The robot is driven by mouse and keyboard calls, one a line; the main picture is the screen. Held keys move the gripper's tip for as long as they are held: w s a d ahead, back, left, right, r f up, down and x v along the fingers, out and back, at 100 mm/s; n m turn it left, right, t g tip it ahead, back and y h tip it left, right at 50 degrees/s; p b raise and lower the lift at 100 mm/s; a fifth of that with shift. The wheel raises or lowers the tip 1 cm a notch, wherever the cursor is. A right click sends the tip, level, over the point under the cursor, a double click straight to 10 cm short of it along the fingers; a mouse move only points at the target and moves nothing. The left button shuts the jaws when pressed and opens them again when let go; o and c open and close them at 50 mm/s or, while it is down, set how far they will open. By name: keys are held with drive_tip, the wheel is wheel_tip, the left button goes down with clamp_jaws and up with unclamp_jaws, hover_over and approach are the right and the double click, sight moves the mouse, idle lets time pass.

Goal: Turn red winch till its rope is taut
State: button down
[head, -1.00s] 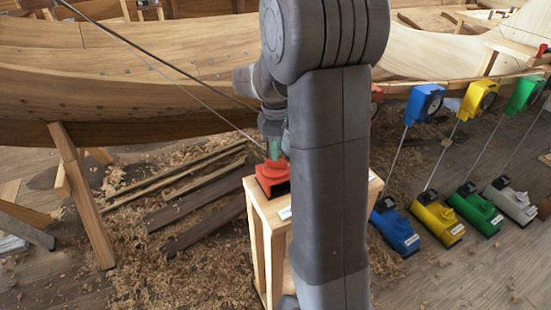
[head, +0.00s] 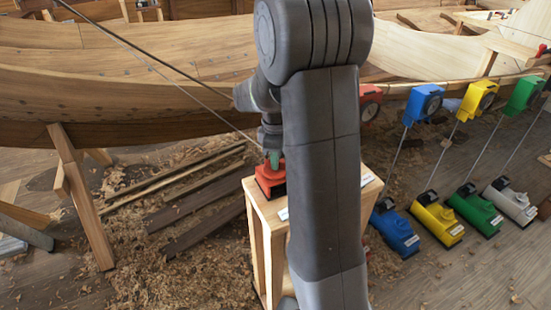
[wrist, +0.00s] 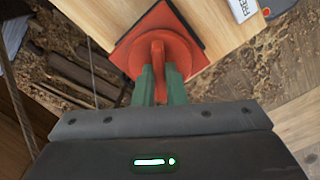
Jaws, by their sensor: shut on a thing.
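The red winch (head: 270,181) sits on top of a wooden stand (head: 256,203) in the head view. In the wrist view the winch (wrist: 190,42) shows a raised red handle (wrist: 158,48) on its body. My gripper (wrist: 160,78) has green fingers, one on each side of this handle, and is shut on it. In the head view my gripper (head: 273,158) comes down on the winch from above. A thin rope (head: 215,115) runs straight from the upper left down towards the winch; its end is hidden near my wrist. A red gauge box (head: 371,101) shows partly behind my arm.
Blue (head: 396,232), yellow (head: 437,221), green (head: 475,210) and grey (head: 511,202) winches stand on the right, with lines up to coloured gauge boxes. A white label (wrist: 245,8) lies on the stand. The wooden hull (head: 120,90) fills the back. Planks (head: 200,205) lie left.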

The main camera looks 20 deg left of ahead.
drive_tip(key=shift+m, duration=0.3)
drive_tip(key=m+p, duration=0.1)
drive_tip(key=m, duration=0.4)
drive_tip(key=shift+r+m, duration=0.1)
drive_tip(key=shift+m, duration=0.2)
drive_tip(key=m+p, duration=0.1)
drive_tip(key=m, duration=0.4)
drive_tip(key=shift+m, duration=0.3)
drive_tip(key=c, duration=1.5)
unclamp_jaws()
wheel_tip(320, 180, up, 14)
drive_tip(key=shift+f+p, duration=0.15)
drive_tip(key=shift+p, duration=0.2)
